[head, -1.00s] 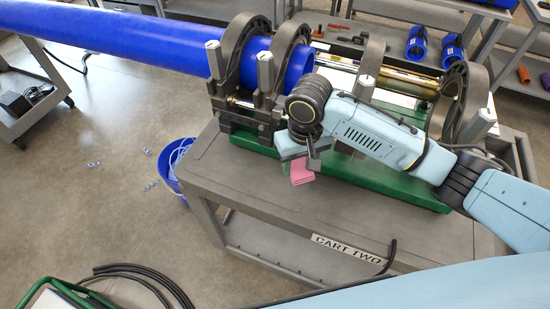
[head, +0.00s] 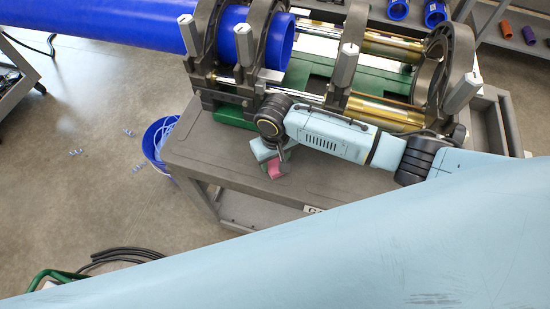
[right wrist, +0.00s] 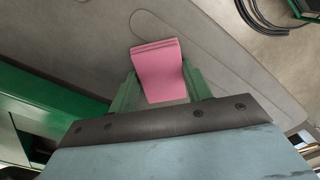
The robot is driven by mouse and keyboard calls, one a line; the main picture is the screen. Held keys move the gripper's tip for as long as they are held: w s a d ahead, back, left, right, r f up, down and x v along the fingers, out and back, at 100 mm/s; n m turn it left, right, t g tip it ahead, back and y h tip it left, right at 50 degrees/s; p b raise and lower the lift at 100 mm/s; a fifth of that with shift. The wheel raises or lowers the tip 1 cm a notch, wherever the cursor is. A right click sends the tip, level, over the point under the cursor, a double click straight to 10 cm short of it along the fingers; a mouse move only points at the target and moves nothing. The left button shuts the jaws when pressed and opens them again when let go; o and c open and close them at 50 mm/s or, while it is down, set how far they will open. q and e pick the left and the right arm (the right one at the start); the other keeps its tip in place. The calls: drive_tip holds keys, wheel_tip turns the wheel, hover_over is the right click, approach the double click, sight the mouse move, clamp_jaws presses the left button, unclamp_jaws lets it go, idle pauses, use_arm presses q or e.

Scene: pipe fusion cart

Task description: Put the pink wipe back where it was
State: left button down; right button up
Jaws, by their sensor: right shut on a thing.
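The pink wipe (head: 277,169) is a small folded pink cloth at the tip of my right gripper (head: 276,160). In the right wrist view the pink wipe (right wrist: 158,70) stands out between the two green fingers of my right gripper (right wrist: 160,92), which is shut on it. The gripper is over the left front part of the grey cart top (head: 215,150), beside the pipe machine. I cannot tell whether the wipe touches the cart top. My left gripper is not in view.
The pipe machine with its dark clamp rings (head: 259,45) and green base (head: 235,117) fills the back of the cart. A blue pipe (head: 110,27) runs through it to the left. A blue bucket (head: 157,148) stands on the floor left of the cart. The front left cart top is clear.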

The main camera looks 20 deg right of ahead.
sight(275, 162)
drive_tip(key=o, duration=0.9)
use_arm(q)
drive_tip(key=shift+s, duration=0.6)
use_arm(e)
drive_tip(key=shift+o, duration=0.2)
use_arm(q)
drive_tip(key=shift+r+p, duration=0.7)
drive_tip(key=shift+p, duration=0.05)
use_arm(e)
wheel_tip(275, 162, up, 12)
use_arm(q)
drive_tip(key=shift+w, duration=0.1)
use_arm(e)
drive_tip(key=shift+r, duration=0.1)
